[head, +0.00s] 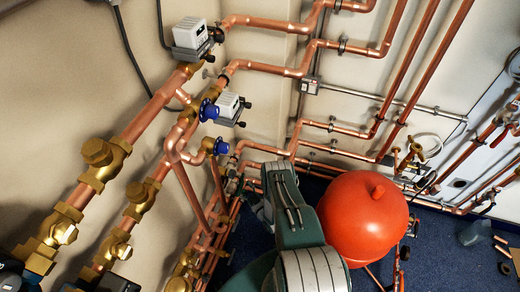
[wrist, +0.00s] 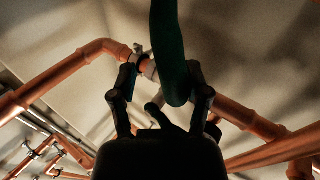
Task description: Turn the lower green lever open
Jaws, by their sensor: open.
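A long dark green lever (wrist: 168,50) with a rounded end hangs down from the top of the wrist view. My gripper (wrist: 163,72) is open, with one dark finger on each side of the lever's lower end. I cannot tell whether either finger touches it. A brass-coloured fitting on a copper pipe (wrist: 148,68) shows just behind the left finger.
Copper pipes (head: 265,66) run along the walls, with brass valves (head: 97,152) and blue knobs (head: 208,110) at the left. A red round tank (head: 362,220) stands close to the right of my arm. Blue floor (head: 452,248) shows at the right.

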